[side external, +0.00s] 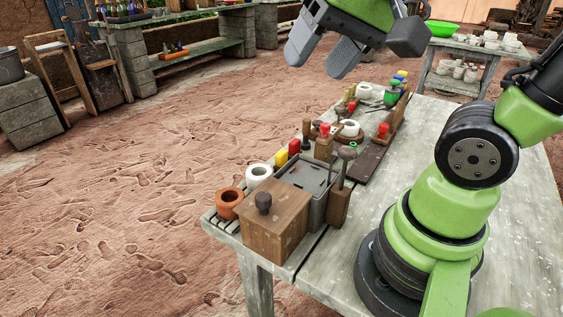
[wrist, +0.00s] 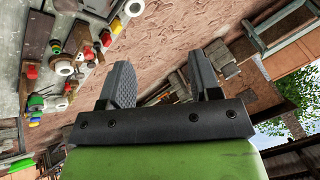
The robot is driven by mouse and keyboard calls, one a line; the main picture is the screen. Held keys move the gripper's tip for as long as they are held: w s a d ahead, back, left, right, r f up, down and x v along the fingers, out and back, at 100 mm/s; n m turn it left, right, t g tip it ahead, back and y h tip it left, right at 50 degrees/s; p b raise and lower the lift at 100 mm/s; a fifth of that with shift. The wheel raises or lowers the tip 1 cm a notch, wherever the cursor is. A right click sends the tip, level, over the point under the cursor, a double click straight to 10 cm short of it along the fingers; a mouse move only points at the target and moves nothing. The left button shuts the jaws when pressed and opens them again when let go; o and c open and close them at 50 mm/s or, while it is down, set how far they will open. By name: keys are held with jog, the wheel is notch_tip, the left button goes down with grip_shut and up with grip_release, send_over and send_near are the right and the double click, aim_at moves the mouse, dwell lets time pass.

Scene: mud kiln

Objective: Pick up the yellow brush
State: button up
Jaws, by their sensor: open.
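My gripper (side external: 320,55) is open and empty, high above the far side of the workbench in the side view. Its two fingers also show in the wrist view (wrist: 160,66), with nothing between them. A small yellow item (side external: 281,157) stands on the bench beside a red one and a white roll; I cannot tell whether it is the yellow brush. Another yellow item (side external: 402,74) shows among coloured pieces at the bench's far end. My gripper is well apart from both. No brush bristles can be made out.
The grey workbench (side external: 428,125) holds a wooden box (side external: 272,228), a grey tray (side external: 308,174), an orange ring (side external: 229,202), white rolls and upright tools close together. Bare bench lies right of them. Shelves (side external: 180,57) and a pottery table (side external: 455,75) stand beyond.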

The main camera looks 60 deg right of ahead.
jog(key=w+d+f+m+g+h, duration=0.1)
jog(key=w+d+f+m, duration=0.1)
jog(key=w+d, duration=0.15)
jog(key=w+d+f+m+g, duration=0.1)
jog(key=w+d+f+m, duration=0.1)
jog(key=w, duration=0.3)
jog(key=m+g, duration=0.4)
jog(key=m, duration=0.3)
send_near(281, 152)
jog(key=shift+s+a+f, duration=0.2)
jog(key=shift+s+f, duration=0.05)
jog(key=shift+s, duration=0.2)
jog(key=f, duration=0.5)
jog(key=shift+d+f, duration=0.3)
jog(key=shift+w+a+f, duration=0.1)
jog(key=shift+w+f, duration=0.1)
jog(key=shift+f, duration=1.25)
jog(key=shift+w+a+f, duration=0.1)
jog(key=shift+w+f, duration=0.1)
jog(key=shift+f, duration=1.3)
jog(key=c, duration=1.1)
jog(key=shift+o, duration=0.2)
notch_tip(281, 152, up, 10)
jog(key=shift+r, duration=0.1)
